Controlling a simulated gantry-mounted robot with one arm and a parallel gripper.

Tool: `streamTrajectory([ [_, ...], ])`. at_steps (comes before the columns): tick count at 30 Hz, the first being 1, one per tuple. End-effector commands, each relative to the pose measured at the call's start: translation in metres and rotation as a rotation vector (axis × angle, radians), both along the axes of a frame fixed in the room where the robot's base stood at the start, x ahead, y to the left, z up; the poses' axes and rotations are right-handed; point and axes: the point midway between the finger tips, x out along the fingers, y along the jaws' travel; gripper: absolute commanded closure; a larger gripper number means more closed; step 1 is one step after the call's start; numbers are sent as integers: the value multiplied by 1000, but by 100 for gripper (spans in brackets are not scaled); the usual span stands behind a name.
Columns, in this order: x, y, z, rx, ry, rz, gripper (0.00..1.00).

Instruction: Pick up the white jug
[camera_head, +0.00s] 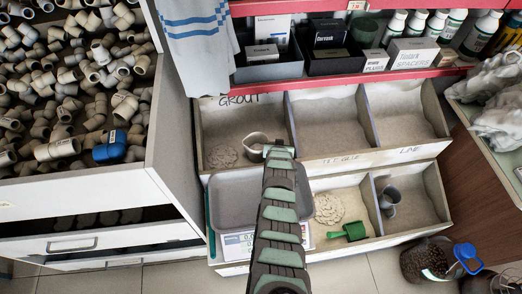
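A pale, whitish jug (255,141) with a dark or brownish inside sits in the upper left bin marked GROUT, beside a heap of grey powder. It is the likeliest white jug. My gripper (279,150) is at the far end of my arm, at the jug's right edge in the picture. The arm end covers part of the jug's right side and the bin behind. The fingers are too small and foreshortened to show a gap. I cannot tell whether they touch the jug.
A grey cup (390,198) stands in the lower right bin, near a green scoop (352,231). A grey tray (228,205) sits on a scale below the jug. Bin dividers surround the jug. A red shelf (425,75) with boxes and bottles is behind. Pipe fittings fill the left counter.

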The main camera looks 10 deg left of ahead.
Motion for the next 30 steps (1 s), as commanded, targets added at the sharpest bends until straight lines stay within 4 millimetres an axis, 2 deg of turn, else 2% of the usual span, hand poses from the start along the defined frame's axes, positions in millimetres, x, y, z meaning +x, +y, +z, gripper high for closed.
streamTrajectory([
  [7, 1, 0, 1, 0, -1, 0, 78],
  [15, 1, 0, 1, 0, -2, 0, 100],
  [30, 1, -1, 1, -1, -2, -1, 100],
])
